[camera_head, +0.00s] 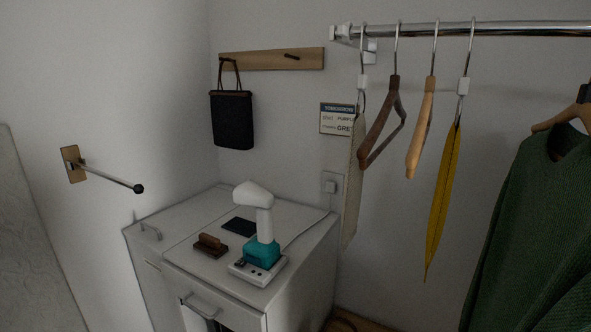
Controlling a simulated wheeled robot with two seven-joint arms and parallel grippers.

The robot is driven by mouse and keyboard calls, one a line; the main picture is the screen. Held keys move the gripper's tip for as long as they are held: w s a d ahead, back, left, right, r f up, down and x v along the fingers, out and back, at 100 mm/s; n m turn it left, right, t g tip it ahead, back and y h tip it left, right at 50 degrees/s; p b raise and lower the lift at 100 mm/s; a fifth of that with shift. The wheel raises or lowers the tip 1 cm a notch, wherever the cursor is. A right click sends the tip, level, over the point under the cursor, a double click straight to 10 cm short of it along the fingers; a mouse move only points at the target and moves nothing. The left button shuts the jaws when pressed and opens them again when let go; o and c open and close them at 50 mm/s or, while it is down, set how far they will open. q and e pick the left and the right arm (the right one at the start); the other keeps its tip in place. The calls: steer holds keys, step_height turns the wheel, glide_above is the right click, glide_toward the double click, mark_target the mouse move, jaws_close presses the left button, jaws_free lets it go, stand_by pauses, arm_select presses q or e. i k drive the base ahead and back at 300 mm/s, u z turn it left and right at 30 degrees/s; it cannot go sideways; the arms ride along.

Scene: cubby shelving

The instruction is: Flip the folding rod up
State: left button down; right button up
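The folding rod (110,177) is on the left wall. It is a thin metal rod with a dark round knob at its free end, fixed to a small wooden wall plate (73,164). It sticks out from the plate to the right, sloping slightly down in the picture, with its knob near the left back of the white cabinet. Neither of my grippers shows in the head view.
Below right of the rod stands a white cabinet (180,229) with a garment steamer (258,215) and a brush (210,246) on top. A black bag (232,120) hangs from a wooden hook board (270,59). Hangers and a green sweater (535,220) hang from a rail (500,29).

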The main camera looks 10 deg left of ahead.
mark_target(139, 190)
steer(key=k, duration=0.3)
steer(key=u, duration=1.25)
steer(key=i, duration=0.5)
steer(key=z, duration=0.05)
